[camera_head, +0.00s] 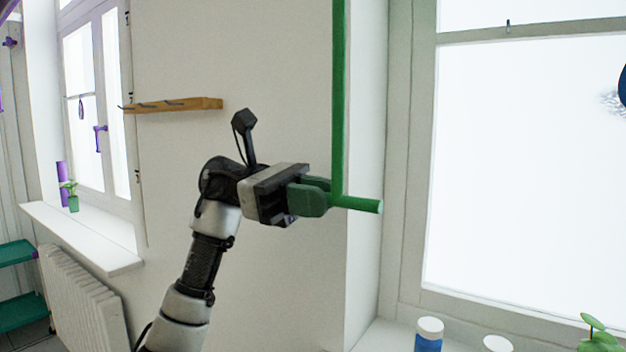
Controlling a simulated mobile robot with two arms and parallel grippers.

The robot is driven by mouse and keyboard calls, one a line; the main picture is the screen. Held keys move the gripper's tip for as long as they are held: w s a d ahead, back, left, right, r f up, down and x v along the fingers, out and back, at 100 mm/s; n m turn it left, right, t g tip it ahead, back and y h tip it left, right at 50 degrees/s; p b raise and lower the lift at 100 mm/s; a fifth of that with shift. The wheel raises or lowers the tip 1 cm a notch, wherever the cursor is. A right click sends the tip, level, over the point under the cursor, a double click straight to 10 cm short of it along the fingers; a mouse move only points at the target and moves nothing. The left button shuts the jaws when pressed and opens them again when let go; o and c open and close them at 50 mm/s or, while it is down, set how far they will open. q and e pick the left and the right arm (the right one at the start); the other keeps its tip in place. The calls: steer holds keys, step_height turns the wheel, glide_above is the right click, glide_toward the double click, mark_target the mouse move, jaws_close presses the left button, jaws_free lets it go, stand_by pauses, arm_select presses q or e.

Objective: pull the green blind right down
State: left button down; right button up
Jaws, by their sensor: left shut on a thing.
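The green blind (338,95) shows as a narrow green strip hanging down from the top edge of the head view, beside the large window. At its lower end a green bar (358,204) sticks out to the right. My left gripper (322,197) reaches in from the left and is shut on the green blind at this lower end. Its fingers hide part of the bar. The upper part of the blind is out of the frame. My right gripper is not in view.
The large window (520,160) is at the right, with a blue-and-white bottle (429,335), a white lid (497,344) and a plant (597,335) low in front. A wooden hook rail (180,104) is on the wall. A radiator (80,300) stands at lower left below a white sill (85,235).

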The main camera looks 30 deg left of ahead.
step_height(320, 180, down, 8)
steer(key=b, duration=0.6)
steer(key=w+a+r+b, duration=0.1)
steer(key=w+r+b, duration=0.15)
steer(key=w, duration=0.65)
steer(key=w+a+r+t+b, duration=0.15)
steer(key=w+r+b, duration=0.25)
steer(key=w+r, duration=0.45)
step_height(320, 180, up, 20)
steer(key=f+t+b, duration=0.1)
steer(key=b, duration=0.4)
arm_select(q)
step_height(320, 180, down, 33)
steer(key=b, duration=0.6)
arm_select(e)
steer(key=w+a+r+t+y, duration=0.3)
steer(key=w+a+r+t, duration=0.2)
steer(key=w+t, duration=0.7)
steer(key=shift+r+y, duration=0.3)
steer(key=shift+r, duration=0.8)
